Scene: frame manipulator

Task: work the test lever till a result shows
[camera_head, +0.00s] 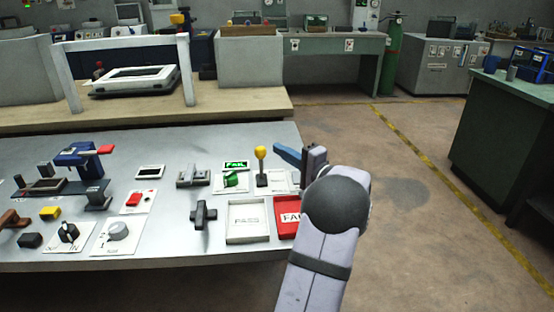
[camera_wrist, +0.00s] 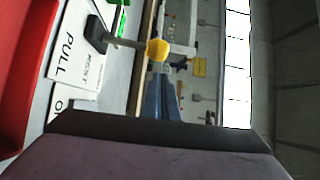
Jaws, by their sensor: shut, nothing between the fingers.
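The test lever (camera_head: 261,167) stands upright with a yellow ball knob on a white plate at the bench's right end. In the wrist view the lever's yellow knob (camera_wrist: 157,50) and dark base show, and its plate reads "PULL". My gripper (camera_head: 277,149) is shut and empty, its blue fingers just right of the knob and apparently apart from it. Its fingers also show in the wrist view (camera_wrist: 160,82), below the knob. A small display (camera_head: 236,165) with green lettering sits left of the lever; its word is too small to read surely.
In front of the lever are a white tray (camera_head: 229,238) marked PASS and a red tray (camera_head: 284,232); my arm partly covers the red one. A green connector (camera_head: 232,180) and a dark clamp (camera_head: 203,214) are to the left. Open floor lies right of the bench.

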